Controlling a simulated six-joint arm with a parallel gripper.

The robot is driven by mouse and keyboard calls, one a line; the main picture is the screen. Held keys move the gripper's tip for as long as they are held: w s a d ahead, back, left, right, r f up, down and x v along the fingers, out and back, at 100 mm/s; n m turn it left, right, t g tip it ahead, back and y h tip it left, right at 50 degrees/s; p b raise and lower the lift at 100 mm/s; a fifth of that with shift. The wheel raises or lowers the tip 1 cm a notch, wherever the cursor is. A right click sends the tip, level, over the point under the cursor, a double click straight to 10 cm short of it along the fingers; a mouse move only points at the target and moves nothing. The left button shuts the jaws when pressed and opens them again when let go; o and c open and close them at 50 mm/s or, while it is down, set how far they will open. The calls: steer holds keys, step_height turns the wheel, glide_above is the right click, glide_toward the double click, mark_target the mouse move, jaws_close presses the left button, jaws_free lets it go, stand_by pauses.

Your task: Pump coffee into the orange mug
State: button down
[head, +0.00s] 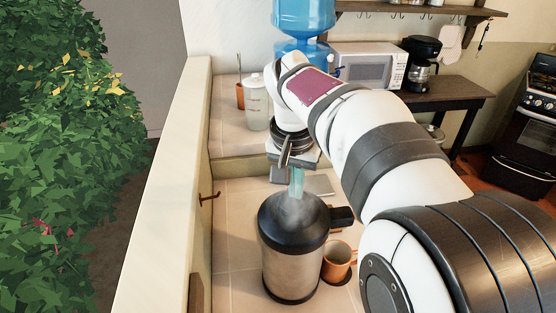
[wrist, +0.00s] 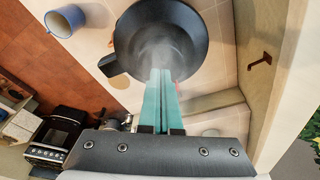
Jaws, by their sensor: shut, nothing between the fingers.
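A steel coffee airpot (head: 290,262) with a black pump top stands on the tiled counter. Its black spout (head: 343,216) points right in the head view and left in the wrist view (wrist: 114,65). The orange mug (head: 337,262) stands beside the airpot, below the spout in the head view. Whether it is squarely under the spout I cannot tell. My gripper (head: 297,192) is shut and empty, its teal fingers pointing down over the middle of the pump top. In the wrist view the fingertips (wrist: 160,72) overlap the black top; contact is unclear. A whitish haze surrounds them.
A blue mug (wrist: 65,20) shows in the wrist view. A raised ledge behind holds a whitish lidded container (head: 256,105) and an orange-brown cup (head: 240,96). A blue water bottle (head: 303,15) and microwave (head: 368,66) are farther back. A low wall (head: 170,190) borders the left.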

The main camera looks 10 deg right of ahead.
steer(key=shift+x, duration=1.05)
stand_by(2.1)
steer(key=shift+s+a, duration=0.1)
steer(key=shift+s, duration=0.15)
stand_by(3.7)
steer(key=shift+w+d+v, duration=0.1)
steer(key=shift+w+v, duration=0.1)
steer(key=shift+v, duration=0.95)
steer(key=shift+w+d+v, duration=0.15)
steer(key=shift+w+v, duration=0.05)
steer(key=shift+v, duration=0.95)
steer(key=shift+w+d+v, duration=0.1)
steer(key=shift+w+v, duration=0.1)
steer(key=shift+v, duration=0.95)
steer(key=shift+r, duration=0.15)
